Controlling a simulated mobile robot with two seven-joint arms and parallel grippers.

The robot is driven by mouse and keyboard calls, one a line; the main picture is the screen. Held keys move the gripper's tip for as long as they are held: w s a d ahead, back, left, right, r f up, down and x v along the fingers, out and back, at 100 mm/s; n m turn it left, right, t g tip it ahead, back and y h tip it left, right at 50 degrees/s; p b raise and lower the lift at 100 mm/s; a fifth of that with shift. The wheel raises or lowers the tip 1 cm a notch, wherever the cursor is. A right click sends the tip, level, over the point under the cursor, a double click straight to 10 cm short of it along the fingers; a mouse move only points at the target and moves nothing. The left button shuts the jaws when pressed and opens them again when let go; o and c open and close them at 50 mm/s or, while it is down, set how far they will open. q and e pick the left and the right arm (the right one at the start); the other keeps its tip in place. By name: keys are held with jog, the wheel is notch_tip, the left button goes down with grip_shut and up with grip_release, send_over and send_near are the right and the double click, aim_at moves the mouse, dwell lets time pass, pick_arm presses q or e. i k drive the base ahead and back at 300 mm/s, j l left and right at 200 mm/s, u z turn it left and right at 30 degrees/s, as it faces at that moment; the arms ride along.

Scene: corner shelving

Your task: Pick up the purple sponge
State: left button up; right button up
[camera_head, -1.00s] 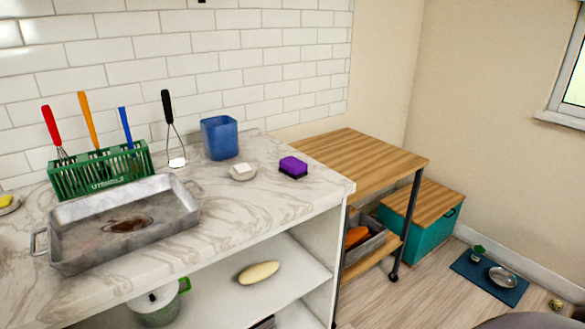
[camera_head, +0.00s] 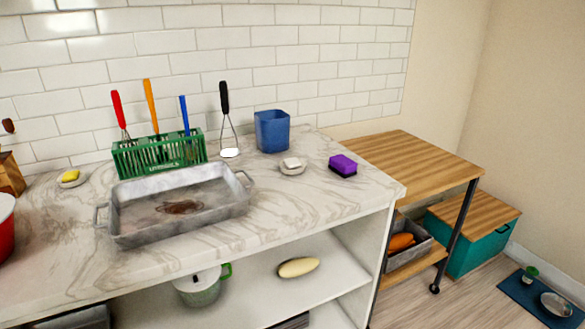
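The purple sponge (camera_head: 343,164) has a dark underside and lies on the marble-patterned counter (camera_head: 300,215), near its right end. It sits to the right of a small pale dish (camera_head: 292,168) with a white bar on it, apart from it. Nothing covers the sponge. Neither of my grippers shows in the head view.
A blue container (camera_head: 272,131) stands behind the dish. A metal pan (camera_head: 125,236) and a green utensil rack (camera_head: 160,155) with upright utensils are to the left. A wooden-topped cart (camera_head: 415,160) stands right of the counter. The counter in front of the sponge is clear.

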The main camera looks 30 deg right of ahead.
aim_at(345, 167)
jog(key=i+l+u, duration=0.2)
jog(key=l, duration=0.7)
jog(key=l+u, duration=0.2)
jog(key=l, duration=0.65)
